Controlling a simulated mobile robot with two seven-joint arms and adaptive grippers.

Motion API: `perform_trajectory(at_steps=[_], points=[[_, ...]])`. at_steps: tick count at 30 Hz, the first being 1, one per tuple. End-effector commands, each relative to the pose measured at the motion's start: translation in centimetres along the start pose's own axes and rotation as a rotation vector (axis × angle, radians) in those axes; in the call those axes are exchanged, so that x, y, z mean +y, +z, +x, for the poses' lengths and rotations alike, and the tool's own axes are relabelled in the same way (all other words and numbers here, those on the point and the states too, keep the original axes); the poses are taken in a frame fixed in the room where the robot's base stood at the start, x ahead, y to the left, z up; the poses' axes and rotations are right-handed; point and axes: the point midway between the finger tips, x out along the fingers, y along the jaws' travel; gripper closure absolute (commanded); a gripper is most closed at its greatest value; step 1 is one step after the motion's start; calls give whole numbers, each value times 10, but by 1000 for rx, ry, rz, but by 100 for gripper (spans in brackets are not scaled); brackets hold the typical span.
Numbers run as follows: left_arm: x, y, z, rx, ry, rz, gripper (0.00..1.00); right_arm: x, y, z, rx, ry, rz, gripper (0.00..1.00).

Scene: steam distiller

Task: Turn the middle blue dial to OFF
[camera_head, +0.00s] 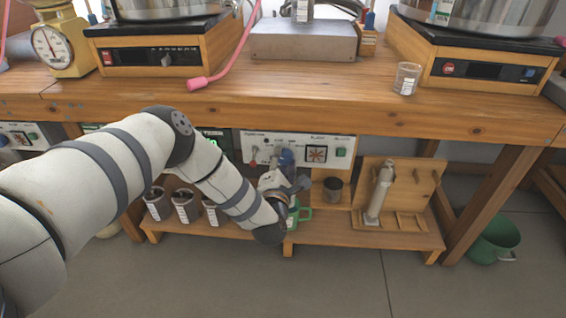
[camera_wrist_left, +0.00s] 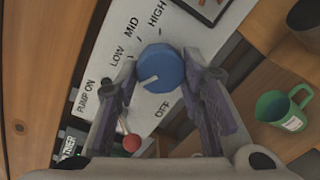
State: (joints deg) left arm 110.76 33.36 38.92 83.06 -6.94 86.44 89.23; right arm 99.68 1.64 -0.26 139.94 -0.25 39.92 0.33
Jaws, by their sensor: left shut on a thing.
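The blue dial (camera_wrist_left: 162,68) is on a white control panel (camera_head: 335,143) under the wooden bench. The left wrist view shows the labels LOW, MID, HIGH and OFF around it. The dial's white mark points to the lower left, between LOW and OFF and not at OFF. My left gripper (camera_wrist_left: 167,83) has one finger on each side of the dial and is shut on it. In the head view the dial (camera_head: 287,157) is small and partly behind my left gripper (camera_head: 286,174). My right gripper is not in view.
A red-knobbed switch (camera_wrist_left: 131,142) sits beside the dial, near PUMP ON. A green cup (camera_wrist_left: 283,109) stands below the panel. The lower wooden shelf (camera_head: 340,241) also holds a silver cylinder (camera_head: 380,190) and dark cups (camera_head: 186,206). The bench edge (camera_head: 300,118) overhangs the panel.

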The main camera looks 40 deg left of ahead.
Motion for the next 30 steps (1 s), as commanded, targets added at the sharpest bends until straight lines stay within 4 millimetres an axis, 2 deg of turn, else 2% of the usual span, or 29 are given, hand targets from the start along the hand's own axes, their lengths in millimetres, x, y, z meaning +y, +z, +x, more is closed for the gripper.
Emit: perform_trajectory(at_steps=[19, 20, 21, 22, 30], points=[[-1, 1, 0, -5, -2, -43, 92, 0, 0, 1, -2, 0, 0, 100], [-1, 1, 0, -5, -2, -43, 58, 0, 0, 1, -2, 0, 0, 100], [-1, 1, 0, -5, -2, -43, 48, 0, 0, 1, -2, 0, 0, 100], [0, 1, 0, -4, -2, -42, 44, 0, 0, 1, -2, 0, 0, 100], [0, 0, -1, -3, -1, -41, 44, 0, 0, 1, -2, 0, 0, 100]])
